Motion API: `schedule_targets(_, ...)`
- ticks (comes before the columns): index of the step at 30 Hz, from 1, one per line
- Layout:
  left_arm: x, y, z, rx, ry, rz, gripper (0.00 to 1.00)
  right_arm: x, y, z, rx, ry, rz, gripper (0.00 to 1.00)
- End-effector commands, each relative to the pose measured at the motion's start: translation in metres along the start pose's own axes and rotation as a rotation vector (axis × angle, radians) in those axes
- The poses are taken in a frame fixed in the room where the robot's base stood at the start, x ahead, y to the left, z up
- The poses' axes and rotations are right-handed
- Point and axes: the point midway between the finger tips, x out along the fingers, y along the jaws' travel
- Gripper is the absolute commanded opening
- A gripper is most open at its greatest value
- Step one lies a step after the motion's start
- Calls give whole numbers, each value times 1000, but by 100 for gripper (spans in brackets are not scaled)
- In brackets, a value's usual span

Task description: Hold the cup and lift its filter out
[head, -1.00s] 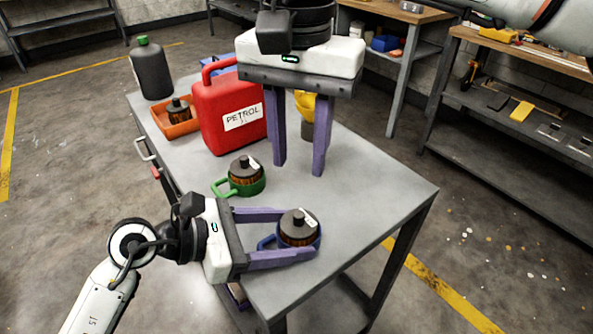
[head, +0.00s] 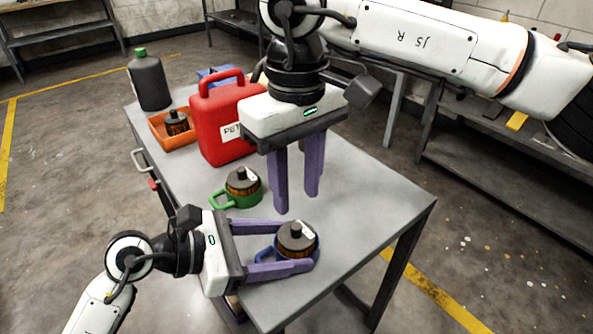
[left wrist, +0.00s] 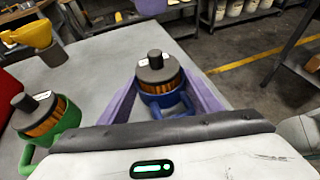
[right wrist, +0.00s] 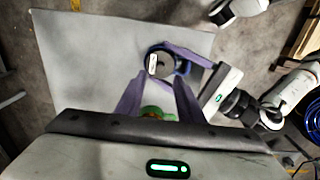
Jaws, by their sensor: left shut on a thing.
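The blue cup (head: 315,254) stands near the table's front right edge, with its handle toward my left gripper. A filter (head: 296,238) with a dark cap, a knob and an orange pleated side sits in it. My left gripper (head: 296,247) is shut around the blue cup, one finger on each side, also clear in the left wrist view (left wrist: 163,92). My right gripper (head: 299,203) points down above the table, behind and a little left of the blue cup. Its fingers are apart with nothing between them. In the right wrist view the filter (right wrist: 159,66) lies beyond the fingertips.
A green cup (head: 247,201) with a similar filter stands left of the blue one. A red petrol can (head: 210,135), an orange tray (head: 160,132) with a filter and a dark bottle (head: 150,82) stand farther back. The table's right part is clear.

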Motion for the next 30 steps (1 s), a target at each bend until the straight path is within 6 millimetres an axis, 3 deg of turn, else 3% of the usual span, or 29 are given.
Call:
schedule_targets(15,0,0,0,0,0,0,36,59,0,0,2,-1,0,34)
schedule_targets(30,0,0,0,0,0,0,36,72,0,0,1,0,0,34)
